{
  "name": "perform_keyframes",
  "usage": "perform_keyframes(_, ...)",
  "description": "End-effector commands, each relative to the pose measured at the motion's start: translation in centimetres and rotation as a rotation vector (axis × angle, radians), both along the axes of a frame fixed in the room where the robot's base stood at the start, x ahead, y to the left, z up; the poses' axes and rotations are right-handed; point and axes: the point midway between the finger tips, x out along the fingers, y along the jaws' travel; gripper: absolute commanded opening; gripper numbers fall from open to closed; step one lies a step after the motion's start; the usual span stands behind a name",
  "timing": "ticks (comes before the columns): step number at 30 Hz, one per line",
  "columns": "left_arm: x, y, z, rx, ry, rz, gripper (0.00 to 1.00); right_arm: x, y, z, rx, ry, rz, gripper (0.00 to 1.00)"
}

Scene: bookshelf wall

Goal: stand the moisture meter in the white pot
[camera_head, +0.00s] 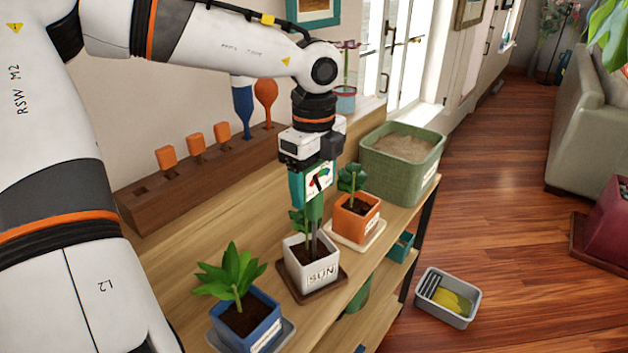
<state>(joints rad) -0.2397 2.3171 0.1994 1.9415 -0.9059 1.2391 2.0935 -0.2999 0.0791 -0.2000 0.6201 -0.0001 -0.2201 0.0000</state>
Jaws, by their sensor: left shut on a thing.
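The moisture meter (320,178) has a green body and a white dial face with a coloured scale. My left gripper (308,183) is shut on it from above and holds it upright. Its thin probe (315,240) points down over the white pot (312,276), which is marked SUN and holds dark soil and a green plant. The probe's lower end overlaps the pot's soil; I cannot tell whether it is in the soil or just above. The pot stands on a brown saucer (336,287). My right gripper is out of view.
A blue pot (252,326) stands in front left of the white pot, an orange pot (355,219) behind right. A green sand tub (400,170) and a wooden tool rack (200,178) stand farther back. A grey bin (447,298) is on the floor.

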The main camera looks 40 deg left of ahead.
Motion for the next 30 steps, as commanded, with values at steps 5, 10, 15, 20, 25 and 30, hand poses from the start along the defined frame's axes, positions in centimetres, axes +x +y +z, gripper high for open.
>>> perform_keyframes(5, 0.01, 0.00, -0.22, 0.000, -0.001, 0.000, 0.48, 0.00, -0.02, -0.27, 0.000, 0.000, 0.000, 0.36)
perform_keyframes(10, 0.01, 0.00, -0.24, 0.000, 0.000, 0.000, 0.77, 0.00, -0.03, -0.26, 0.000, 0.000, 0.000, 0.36)
perform_keyframes(15, 0.00, 0.00, -0.24, 0.000, 0.000, 0.000, 0.96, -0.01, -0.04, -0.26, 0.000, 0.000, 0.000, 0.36)
perform_keyframes(20, 0.00, 0.00, -0.26, 0.000, 0.000, 0.000, 0.98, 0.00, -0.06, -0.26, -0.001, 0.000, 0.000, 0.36)
perform_keyframes(25, 0.00, 0.00, -0.26, 0.000, 0.000, 0.000, 1.00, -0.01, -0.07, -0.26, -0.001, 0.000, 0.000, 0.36)
perform_keyframes(30, 0.01, 0.00, 0.21, 0.000, 0.000, 0.000, 1.00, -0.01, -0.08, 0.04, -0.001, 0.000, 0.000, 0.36)
